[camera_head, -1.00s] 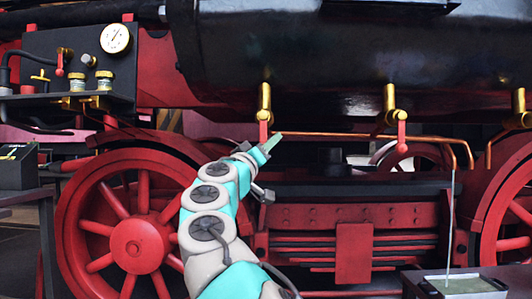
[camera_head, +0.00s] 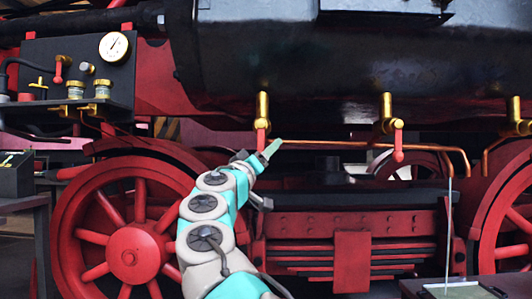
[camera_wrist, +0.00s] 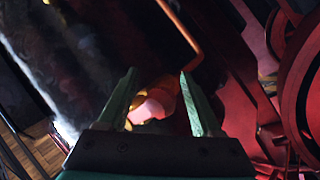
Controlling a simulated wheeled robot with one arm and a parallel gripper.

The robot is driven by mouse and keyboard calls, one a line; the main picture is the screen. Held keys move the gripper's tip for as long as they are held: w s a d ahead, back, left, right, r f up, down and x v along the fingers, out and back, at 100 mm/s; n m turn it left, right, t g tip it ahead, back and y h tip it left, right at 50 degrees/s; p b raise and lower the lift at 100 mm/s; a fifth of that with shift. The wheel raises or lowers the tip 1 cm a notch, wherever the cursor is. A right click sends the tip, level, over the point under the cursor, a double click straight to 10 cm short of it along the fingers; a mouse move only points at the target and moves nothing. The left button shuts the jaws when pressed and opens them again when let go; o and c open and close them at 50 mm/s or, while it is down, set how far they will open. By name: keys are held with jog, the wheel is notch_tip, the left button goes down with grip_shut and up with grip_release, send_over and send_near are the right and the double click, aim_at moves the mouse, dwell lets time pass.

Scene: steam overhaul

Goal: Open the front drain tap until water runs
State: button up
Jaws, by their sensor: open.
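Several brass taps hang under the black boiler in the head view. The left tap (camera_head: 262,105) has a red handle (camera_head: 261,142) hanging down. The middle tap (camera_head: 387,107) also has a red handle (camera_head: 398,145) hanging down. I cannot tell which one is the front drain tap. Contact cannot be told.
A copper pipe (camera_head: 350,143) runs right from near the left tap and bends down. A thin pale vertical line below it reaches a tray (camera_head: 430,290); water or rod, I cannot tell. Red wheels (camera_head: 132,253) flank the lower part. A gauge panel (camera_head: 65,90) is at upper left.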

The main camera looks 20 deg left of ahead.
jog(key=shift+b+v, duration=0.3)
jog(key=shift+v, duration=0.65)
jog(key=shift+b+v, duration=0.45)
jog(key=shift+v, duration=2.5)
